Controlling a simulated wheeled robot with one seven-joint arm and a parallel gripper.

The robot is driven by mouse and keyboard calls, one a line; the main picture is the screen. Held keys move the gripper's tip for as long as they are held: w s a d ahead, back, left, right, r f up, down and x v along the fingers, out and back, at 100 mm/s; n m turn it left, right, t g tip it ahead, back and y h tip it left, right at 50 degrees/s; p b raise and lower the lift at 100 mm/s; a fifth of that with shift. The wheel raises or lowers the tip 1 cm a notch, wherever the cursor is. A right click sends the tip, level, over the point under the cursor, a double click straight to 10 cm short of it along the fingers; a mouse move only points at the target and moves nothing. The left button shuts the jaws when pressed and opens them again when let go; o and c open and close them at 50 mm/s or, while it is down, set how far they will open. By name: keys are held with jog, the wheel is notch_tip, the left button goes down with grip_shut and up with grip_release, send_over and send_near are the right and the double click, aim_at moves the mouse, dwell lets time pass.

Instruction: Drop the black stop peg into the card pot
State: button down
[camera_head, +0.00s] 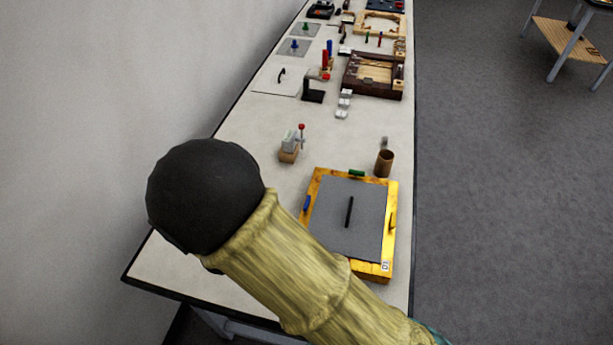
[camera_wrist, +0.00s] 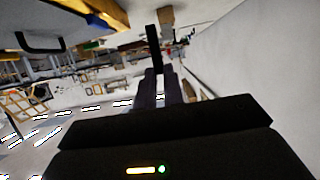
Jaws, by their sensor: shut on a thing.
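My gripper (camera_wrist: 160,88) shows in the wrist view with its dark fingers shut on the black stop peg (camera_wrist: 154,47), which sticks out past the fingertips. The card pot (camera_head: 384,163), a small brown open-topped cylinder, stands on the bench at the far right corner of the yellow-framed board in the head view. The peg and gripper are hidden in the head view, where my arm fills the lower middle. I cannot tell the gap between peg and pot.
The yellow-framed board (camera_head: 391,255) has a grey panel with a black bar-shaped handle (camera_head: 349,212) on it. A small wooden block with a red-topped lever (camera_head: 289,154) stands left of it. Several fixtures line the far bench (camera_head: 240,140). A wall runs along the left.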

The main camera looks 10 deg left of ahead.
jog(key=w+d, duration=1.4)
jog(key=d, duration=0.1)
jog(key=w+d+f, duration=0.1)
jog(key=d, duration=0.8)
jog(key=w+d+f+n+y, duration=0.1)
jog(key=d, duration=0.9)
jog(key=shift+w, duration=0.25)
